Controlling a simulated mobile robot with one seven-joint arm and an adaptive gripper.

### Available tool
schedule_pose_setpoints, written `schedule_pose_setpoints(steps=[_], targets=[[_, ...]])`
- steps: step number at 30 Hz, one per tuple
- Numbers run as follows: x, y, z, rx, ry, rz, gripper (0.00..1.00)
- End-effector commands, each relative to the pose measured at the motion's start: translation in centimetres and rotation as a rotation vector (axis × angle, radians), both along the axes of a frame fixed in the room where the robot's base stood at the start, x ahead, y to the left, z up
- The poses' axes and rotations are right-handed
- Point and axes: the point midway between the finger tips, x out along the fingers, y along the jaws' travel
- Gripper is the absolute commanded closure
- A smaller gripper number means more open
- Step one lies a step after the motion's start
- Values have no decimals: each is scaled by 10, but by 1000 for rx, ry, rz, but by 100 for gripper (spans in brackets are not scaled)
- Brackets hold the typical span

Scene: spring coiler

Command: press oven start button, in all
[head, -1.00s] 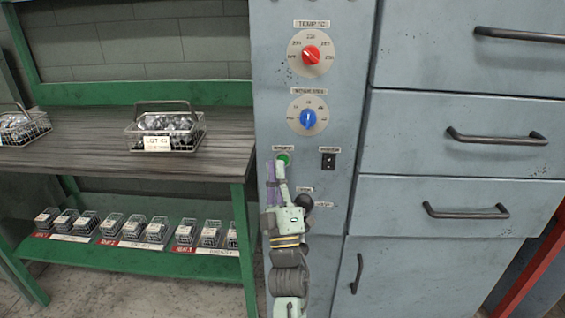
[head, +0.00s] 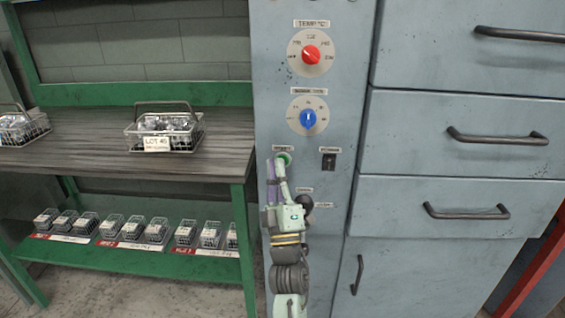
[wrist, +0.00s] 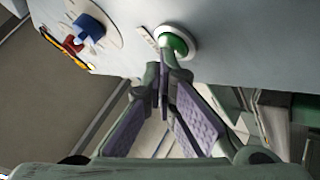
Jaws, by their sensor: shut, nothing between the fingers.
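The green start button (head: 284,157) sits in a pale round bezel on the blue-grey oven control panel (head: 345,75), below the blue dial. In the wrist view the green button (wrist: 174,44) is just above and beyond the fingertips. My gripper (head: 275,160) is shut and empty, its fingertips at the button's lower edge in the head view. In the wrist view the shut fingertips (wrist: 164,75) are very close to the button; I cannot tell whether they touch it. The button's lower part is partly hidden by the fingers in the head view.
A red temperature dial (head: 311,54) and a blue dial (head: 308,117) are above the button. A black switch (head: 328,161) is to its right. Drawers with dark handles (head: 497,136) stand at right. A wire basket (head: 165,133) is on the bench at left.

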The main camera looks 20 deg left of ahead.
Motion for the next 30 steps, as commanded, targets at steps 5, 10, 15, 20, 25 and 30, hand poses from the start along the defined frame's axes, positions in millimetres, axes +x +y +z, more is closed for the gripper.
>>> schedule_pose_setpoints(steps=[5,10,15,20,25,30], targets=[[2,0,0,0,1,-1,100],[2,0,0,0,1,0,100],[-1,-1,-1,0,2,-1,100],[-9,-3,-1,0,2,-1,100],[-14,-5,-1,0,2,-1,100],[-14,-4,-1,0,1,0,100]])
